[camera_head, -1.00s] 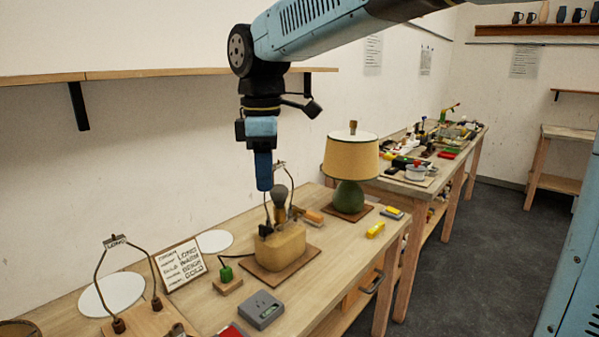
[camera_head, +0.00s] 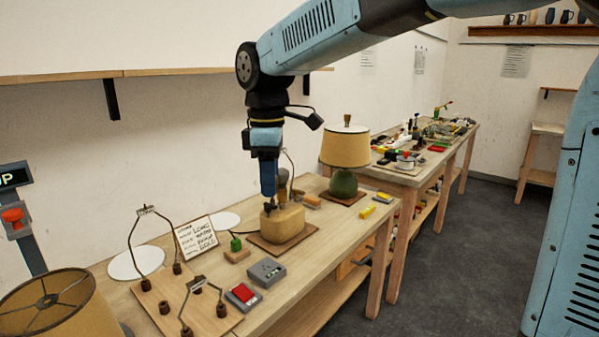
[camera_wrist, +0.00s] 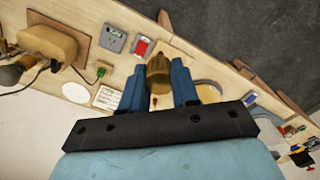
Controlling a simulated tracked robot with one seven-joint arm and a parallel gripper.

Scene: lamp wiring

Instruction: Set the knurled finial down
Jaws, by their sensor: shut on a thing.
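The knurled finial (camera_wrist: 158,75) is a brass-gold piece between the two blue fingers of my gripper (camera_wrist: 159,88) in the wrist view. My gripper is shut on it. In the head view my gripper (camera_head: 268,193) points down and appears in front of the lamp base; I cannot make out the finial there. The beige lamp base (camera_head: 284,226) stands on a brown board, with a bulb (camera_head: 283,184) and a thin wire harp, partly hidden by my gripper. In the wrist view the lamp base (camera_wrist: 47,42) lies well left of the finial.
A wooden board (camera_head: 207,318) with pegs and wire harps stands at the front, beside a tan shade (camera_head: 50,308). A card (camera_head: 196,237), a grey box (camera_head: 266,272) and a red-topped switch (camera_head: 243,295) are nearby. A green-based lamp (camera_head: 344,184) stands behind.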

